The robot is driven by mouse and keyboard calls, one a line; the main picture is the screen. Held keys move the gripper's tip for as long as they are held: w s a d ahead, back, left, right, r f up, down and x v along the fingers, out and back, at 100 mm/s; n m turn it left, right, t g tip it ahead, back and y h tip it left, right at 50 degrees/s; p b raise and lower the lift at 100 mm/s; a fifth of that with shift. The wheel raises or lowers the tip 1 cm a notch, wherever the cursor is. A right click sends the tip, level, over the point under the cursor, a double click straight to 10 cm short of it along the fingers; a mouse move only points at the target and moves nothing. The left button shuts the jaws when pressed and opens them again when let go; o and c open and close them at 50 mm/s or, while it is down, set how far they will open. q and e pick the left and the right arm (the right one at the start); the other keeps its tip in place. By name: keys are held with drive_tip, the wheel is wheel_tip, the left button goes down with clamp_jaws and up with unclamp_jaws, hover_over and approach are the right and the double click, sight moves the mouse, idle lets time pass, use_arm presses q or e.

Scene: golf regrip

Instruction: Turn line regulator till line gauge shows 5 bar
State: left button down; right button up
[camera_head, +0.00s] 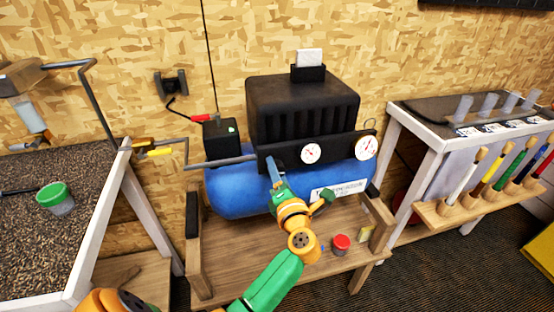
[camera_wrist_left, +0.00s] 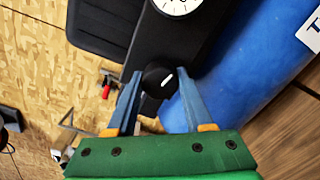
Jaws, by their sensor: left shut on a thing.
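The line regulator is a round black knob with a white mark (camera_wrist_left: 158,80), seen in the wrist view below a white gauge. My left gripper (camera_wrist_left: 161,82) has its two blue fingers on either side of this knob and is shut on it. In the head view my left gripper (camera_head: 273,172) reaches the left end of the black panel (camera_head: 336,150) and hides the knob. A white dial gauge (camera_head: 310,153) sits just right of it; its lower edge shows in the wrist view (camera_wrist_left: 178,5). Its reading is too small to tell. My right gripper is out of view.
A second gauge (camera_head: 366,148) sits at the panel's right end. The blue tank (camera_head: 235,192) lies behind my gripper on a wooden bench (camera_head: 215,268).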

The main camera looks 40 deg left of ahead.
use_arm(q)
drive_tip(key=m+p, duration=0.4)
drive_tip(key=shift+r, duration=0.15)
drive_tip(key=shift+m+p, duration=1.4)
drive_tip(key=shift+m, duration=0.7)
drive_tip(key=shift+f, duration=0.25)
drive_tip(key=shift+c, duration=1.4)
unclamp_jaws()
drive_tip(key=shift+r, duration=0.1)
